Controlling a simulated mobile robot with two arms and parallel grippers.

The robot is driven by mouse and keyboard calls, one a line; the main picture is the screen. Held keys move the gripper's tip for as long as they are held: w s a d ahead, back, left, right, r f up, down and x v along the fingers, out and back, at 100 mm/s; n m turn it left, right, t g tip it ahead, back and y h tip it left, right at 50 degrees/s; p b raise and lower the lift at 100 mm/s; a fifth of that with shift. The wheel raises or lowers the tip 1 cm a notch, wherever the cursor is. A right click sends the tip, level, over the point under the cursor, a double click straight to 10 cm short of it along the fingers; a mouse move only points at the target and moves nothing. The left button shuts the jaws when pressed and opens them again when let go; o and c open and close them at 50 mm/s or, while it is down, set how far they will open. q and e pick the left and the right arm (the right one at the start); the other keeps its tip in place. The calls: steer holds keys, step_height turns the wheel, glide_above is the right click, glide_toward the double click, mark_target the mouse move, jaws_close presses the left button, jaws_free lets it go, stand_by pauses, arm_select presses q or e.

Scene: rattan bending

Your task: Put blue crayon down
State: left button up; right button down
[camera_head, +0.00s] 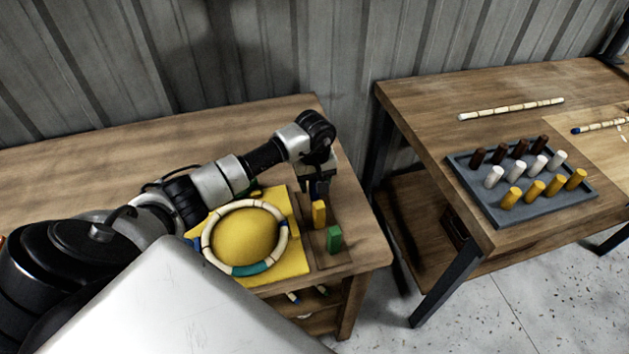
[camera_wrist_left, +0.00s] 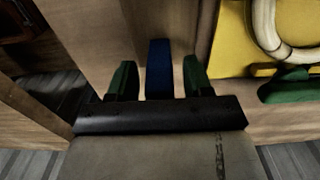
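The blue crayon (camera_head: 320,188) is a short dark-blue block at the right end of the left table, in line with a yellow block and a green block. In the left wrist view the blue crayon (camera_wrist_left: 159,68) is between the two dark green fingertips of my left gripper (camera_wrist_left: 160,82). A narrow gap shows on each side of it, so the fingers look open around it. In the head view my left gripper (camera_head: 318,178) is over the blue crayon and hides its upper part. My right gripper is not in view.
A yellow block (camera_head: 319,214) and a green block (camera_head: 334,240) stand close by. Left of them is a yellow board (camera_head: 291,262) with a rattan ring (camera_head: 284,238) around a round yellow form. A grey peg tray (camera_head: 483,205) sits on the right table (camera_head: 420,105).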

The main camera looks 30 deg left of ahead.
arm_select(q)
steer(key=shift+r, duration=0.5)
step_height(320, 180, up, 11)
steer(key=shift+r+b, duration=0.2)
steer(key=shift+b, duration=0.9)
steer(key=shift+f, duration=0.1)
